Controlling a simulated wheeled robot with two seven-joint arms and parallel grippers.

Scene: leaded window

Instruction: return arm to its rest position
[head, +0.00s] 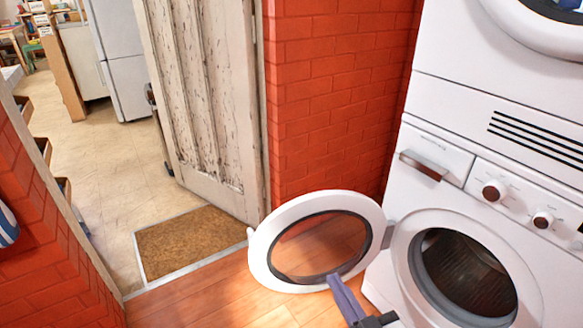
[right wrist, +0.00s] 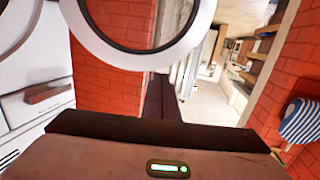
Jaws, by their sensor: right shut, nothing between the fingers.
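My right gripper (head: 334,280) comes up from the bottom of the head view. Its fingers are shut and empty, and overlap the lower edge of the open round washer door (head: 262,268) in the picture. In the right wrist view the shut dark fingers (right wrist: 161,82) point away, and the white door rim (right wrist: 120,52) hangs just above them. I cannot tell if they touch it. The white washer (head: 384,285) has its drum opening uncovered at the right. My left gripper is not in view.
A second white machine (head: 450,45) is stacked above the washer. A red brick wall (head: 335,100) stands behind the door. A worn, open wooden door (head: 195,90) and a brown mat (head: 190,243) are at the doorway. Wooden floor (head: 185,300) is clear at the lower left.

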